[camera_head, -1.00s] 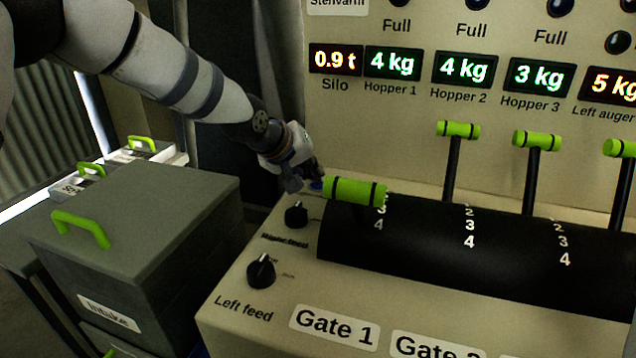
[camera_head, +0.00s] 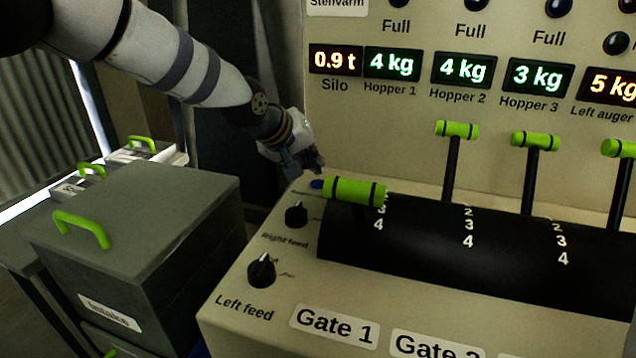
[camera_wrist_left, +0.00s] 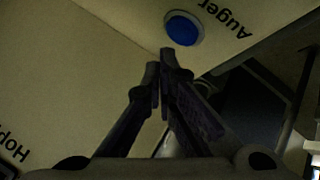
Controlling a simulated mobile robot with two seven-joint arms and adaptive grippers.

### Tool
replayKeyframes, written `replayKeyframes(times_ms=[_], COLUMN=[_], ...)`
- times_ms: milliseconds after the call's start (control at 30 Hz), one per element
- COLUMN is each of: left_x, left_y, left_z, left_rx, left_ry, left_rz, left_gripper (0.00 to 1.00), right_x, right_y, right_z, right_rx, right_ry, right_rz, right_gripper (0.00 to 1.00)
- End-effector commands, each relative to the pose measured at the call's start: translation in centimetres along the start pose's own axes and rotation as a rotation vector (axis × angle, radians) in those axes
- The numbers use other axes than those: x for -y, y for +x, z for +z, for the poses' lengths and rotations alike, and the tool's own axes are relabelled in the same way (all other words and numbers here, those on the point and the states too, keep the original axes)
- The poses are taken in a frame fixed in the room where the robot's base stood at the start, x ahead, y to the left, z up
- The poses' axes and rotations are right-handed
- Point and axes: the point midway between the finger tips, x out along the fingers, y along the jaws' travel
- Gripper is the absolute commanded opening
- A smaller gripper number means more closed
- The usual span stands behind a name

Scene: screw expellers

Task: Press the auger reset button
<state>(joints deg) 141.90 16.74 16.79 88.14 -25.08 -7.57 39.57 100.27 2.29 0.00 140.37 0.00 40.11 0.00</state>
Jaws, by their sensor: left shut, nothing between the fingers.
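The blue auger button (camera_head: 317,184) sits on the beige console top, just behind the left end of the Gate 1 lever's green handle. In the left wrist view it is a round blue button (camera_wrist_left: 184,28) in a pale ring beside the word "Auger". My left gripper (camera_head: 306,172) is shut and empty, its fingertips just above and left of the button in the head view. In the left wrist view the fingertips (camera_wrist_left: 162,60) lie below and left of the button and appear apart from it. My right gripper is out of view.
The Gate 1 lever's green handle (camera_head: 354,191) is close to the right of the gripper. Feed knobs (camera_head: 297,214) stand in front of the button. A grey intake box (camera_head: 150,215) is at the left. The display panel (camera_head: 420,120) rises behind.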

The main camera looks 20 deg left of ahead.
Motion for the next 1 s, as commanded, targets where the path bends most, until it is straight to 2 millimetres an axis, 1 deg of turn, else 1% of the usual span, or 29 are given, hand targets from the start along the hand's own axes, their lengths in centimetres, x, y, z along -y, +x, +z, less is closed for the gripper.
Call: replayKeyframes(times_ms=[100, 400, 1000], left_x=[-0.7, -2.1, -2.2], left_y=[-1.0, -2.9, -3.0], left_z=[-0.7, -2.1, -2.2], left_rx=[-0.003, -0.003, -0.002], left_ry=[0.0, 0.0, 0.0], left_rz=[0.003, 0.003, 0.002], left_gripper=[0.0, 0.0, 0.0], right_x=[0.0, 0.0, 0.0], right_y=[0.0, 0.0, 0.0], right_z=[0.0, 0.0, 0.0], right_rx=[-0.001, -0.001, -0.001], right_ry=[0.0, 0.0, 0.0], right_rz=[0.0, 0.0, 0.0], right_gripper=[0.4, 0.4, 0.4])
